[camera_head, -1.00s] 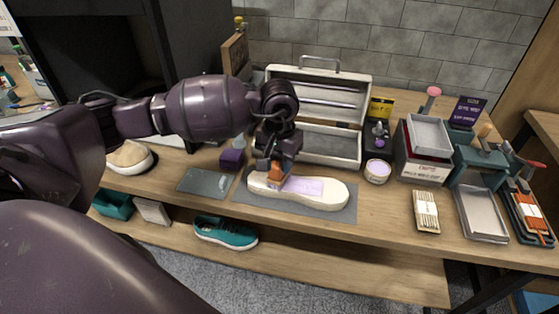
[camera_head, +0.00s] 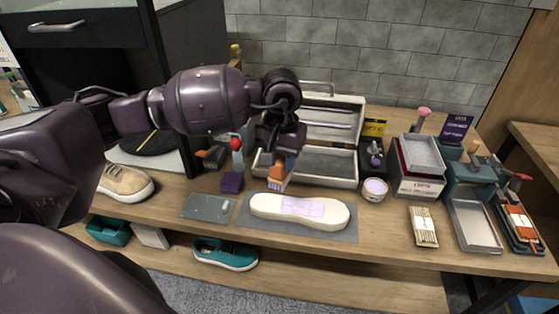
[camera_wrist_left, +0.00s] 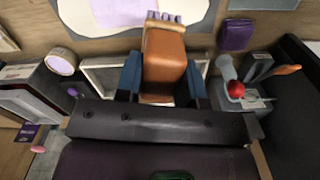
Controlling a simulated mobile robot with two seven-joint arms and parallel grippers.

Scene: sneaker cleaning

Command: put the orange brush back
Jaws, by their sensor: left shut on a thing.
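My left gripper (camera_head: 283,157) is shut on the orange brush (camera_head: 279,176). It holds the brush bristles-down above the table, just behind the white sole (camera_head: 318,214) and in front of the open metal case (camera_head: 345,168). In the left wrist view the brush's orange-brown block (camera_wrist_left: 163,58) sits between the two blue fingers, with pale purple-tipped bristles at its far end. The sole lies on a grey mat (camera_head: 262,228) and has a pale purple patch on top. My right gripper is not in view.
A purple block (camera_head: 232,183) and a red-topped tool (camera_head: 236,146) stand left of the brush. A small white tub (camera_head: 374,190) stands right of the case. Boxes and trays crowd the right side, including a metal tray (camera_head: 474,227). A tan shoe (camera_head: 124,182) is at the left.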

